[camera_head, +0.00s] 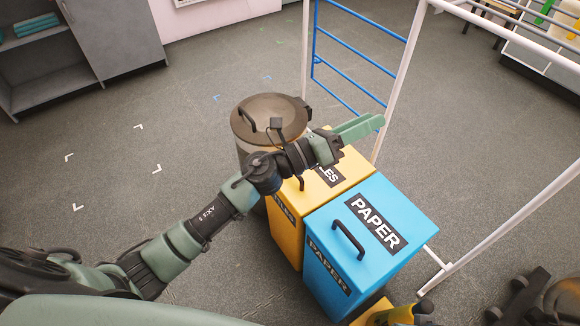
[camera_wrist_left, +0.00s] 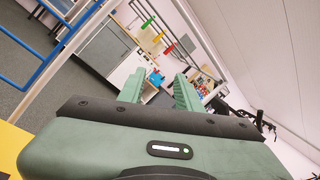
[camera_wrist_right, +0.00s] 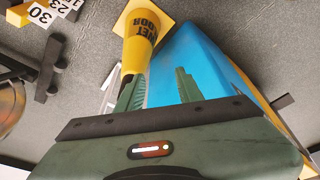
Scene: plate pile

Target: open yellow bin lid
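The yellow bin (camera_head: 288,238) stands left of the blue bin, touching or nearly so. Its lid (camera_head: 350,165) looks shut, flat and level. The lid label is partly covered by my left arm, showing "LES". Its dark handle (camera_head: 301,183) shows just below my left wrist. My left gripper (camera_head: 376,124) is above and beyond the far right part of the yellow lid. Its fingers are apart and empty in the left wrist view (camera_wrist_left: 160,88). My right gripper (camera_wrist_right: 158,88) is open and empty, pointing toward the blue bin and a yellow cone.
The blue PAPER bin (camera_head: 395,215) is shut. A round brown-lidded bin (camera_head: 262,118) stands behind the yellow bin. A white and blue rail frame (camera_head: 395,85) rises behind the bins. Open floor lies to the left.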

